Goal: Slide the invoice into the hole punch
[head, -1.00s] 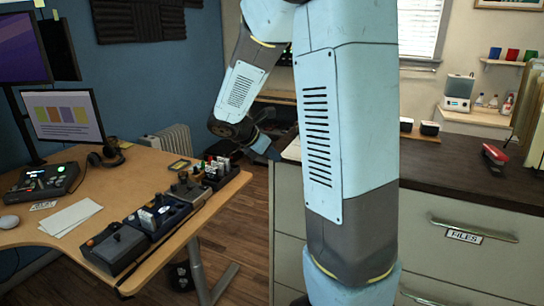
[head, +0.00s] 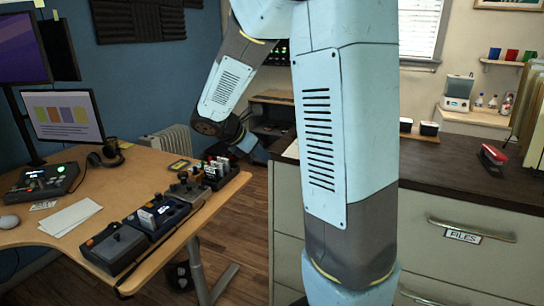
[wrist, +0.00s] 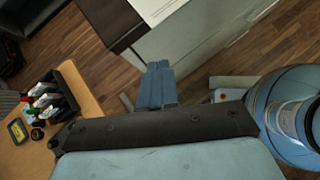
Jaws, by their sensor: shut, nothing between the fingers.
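A white sheet (wrist: 155,8) lies on the dark cabinet top at the top edge of the wrist view; only its corner shows in the head view (head: 291,150), beside my arm. A folded-looking stack of white paper (head: 70,217) lies on the wooden desk. I cannot read which is the invoice. A red and black device (head: 491,157), perhaps the hole punch, sits on the cabinet top at right. My gripper (wrist: 158,72) is shut and empty, over the floor between desk and cabinet, apart from all paper. In the head view it is partly hidden by my arm.
The wooden desk (head: 150,165) at left carries black control boxes, a rack of pens (wrist: 45,100) and monitors. The grey cabinet (head: 440,255) with a dark top (head: 450,170) stands at right. Black containers (head: 428,129) sit at its back. Open wood floor lies between.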

